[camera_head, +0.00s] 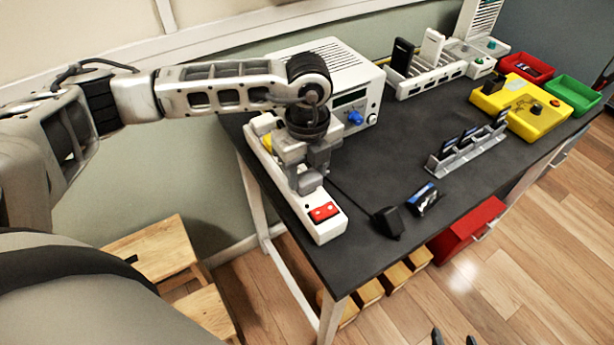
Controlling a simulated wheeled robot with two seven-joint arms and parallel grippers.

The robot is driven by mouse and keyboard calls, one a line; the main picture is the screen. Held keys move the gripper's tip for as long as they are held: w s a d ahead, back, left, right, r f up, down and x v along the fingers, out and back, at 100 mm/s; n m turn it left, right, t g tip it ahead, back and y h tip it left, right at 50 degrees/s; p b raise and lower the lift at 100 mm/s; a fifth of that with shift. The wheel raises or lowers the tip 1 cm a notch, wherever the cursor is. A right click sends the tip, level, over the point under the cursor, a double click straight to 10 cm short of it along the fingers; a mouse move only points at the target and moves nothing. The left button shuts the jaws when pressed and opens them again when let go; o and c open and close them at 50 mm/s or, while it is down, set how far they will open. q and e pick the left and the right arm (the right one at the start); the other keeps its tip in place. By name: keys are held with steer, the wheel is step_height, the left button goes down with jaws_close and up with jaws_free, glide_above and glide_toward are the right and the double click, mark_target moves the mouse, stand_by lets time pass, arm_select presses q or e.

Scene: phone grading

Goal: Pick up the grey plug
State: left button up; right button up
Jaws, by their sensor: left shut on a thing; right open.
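My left gripper (306,180) points down over the white power strip (327,229) at the table's left edge. It is shut on a small grey thing, which I take to be the grey plug, at the strip's top. The fingers hide most of it, and I cannot tell whether it is still seated in a socket. The strip has a red switch (323,212) at its near end and a yellow part at its far end. Only the fingertips of my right gripper (455,339) show at the bottom edge, open and apart, away from the table.
A white instrument box (335,62) with a blue knob stands close behind my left gripper. A black adapter (387,222) and a small dark device (424,198) lie near the front edge. A phone rack (465,150) and yellow box (522,107) stand right; the middle table is clear.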

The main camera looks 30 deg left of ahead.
mark_target(309, 176)
arm_select(q)
steer(key=shift+r, duration=0.1)
steer(key=shift+w+r, duration=0.1)
steer(key=shift+r, duration=0.35)
step_height(309, 176, up, 2)
steer(key=shift+d+r+b, duration=0.1)
steer(key=shift+r+b, duration=0.05)
steer(key=shift+b, duration=0.45)
steer(key=s+d+r+b, duration=0.1)
steer(key=s+d+r, duration=0.5)
steer(key=d+r, duration=0.3)
steer(key=d, duration=0.3)
steer(key=shift+s+d+r+b, duration=0.15)
steer(key=shift+d+r+b, duration=0.1)
steer(key=shift+r+b, duration=0.1)
